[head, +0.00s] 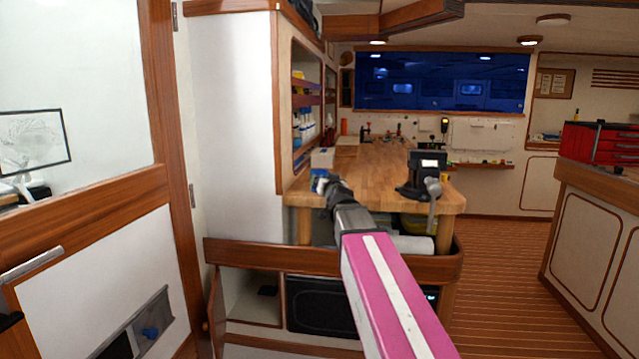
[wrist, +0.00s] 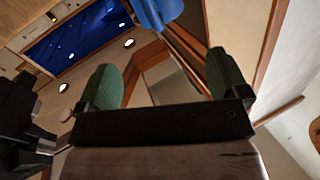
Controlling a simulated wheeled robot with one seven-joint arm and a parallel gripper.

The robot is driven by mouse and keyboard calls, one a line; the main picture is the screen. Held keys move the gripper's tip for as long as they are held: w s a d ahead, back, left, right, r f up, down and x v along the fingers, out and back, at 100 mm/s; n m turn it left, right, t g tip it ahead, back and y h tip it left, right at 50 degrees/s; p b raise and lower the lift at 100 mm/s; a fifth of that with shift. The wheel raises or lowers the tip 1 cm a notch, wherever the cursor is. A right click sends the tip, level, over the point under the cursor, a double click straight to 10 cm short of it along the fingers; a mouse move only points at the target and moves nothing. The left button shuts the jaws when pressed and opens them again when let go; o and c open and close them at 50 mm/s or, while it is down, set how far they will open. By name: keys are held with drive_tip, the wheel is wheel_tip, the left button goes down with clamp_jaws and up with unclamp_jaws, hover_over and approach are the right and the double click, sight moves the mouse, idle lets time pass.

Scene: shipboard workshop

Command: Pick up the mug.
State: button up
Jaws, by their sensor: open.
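A small blue object (head: 319,180) with some white beside it is at the near left end of the wooden bench top; I cannot tell for sure that it is the mug. A blue object (wrist: 157,12) also shows at the top edge of the wrist view, cut off by the frame, beyond the fingertips and between their lines. My gripper (head: 335,186) is close to the blue object in the head view, partly hidden by my arm. In the wrist view my gripper (wrist: 163,75) has its green-padded fingers wide apart, with nothing between them.
The bench top (head: 385,165) carries a dark vise (head: 421,175) to the right and a pale box (head: 322,157) at left. A shelf cabinet (head: 235,110) stands close on the left. A wooden-railed locker (head: 330,262) is below. Open floor (head: 505,275) lies right.

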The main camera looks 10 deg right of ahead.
sight(322, 175)
drive_tip(key=shift+w+a+f, duration=0.1)
drive_tip(key=shift+w+f, duration=0.1)
drive_tip(key=shift+w, duration=2.4)
drive_tip(key=shift+w+a+f, duration=0.1)
drive_tip(key=shift+w+f, duration=0.05)
drive_tip(key=shift+w, duration=2.45)
drive_tip(key=shift+s, duration=0.1)
clamp_jaws()
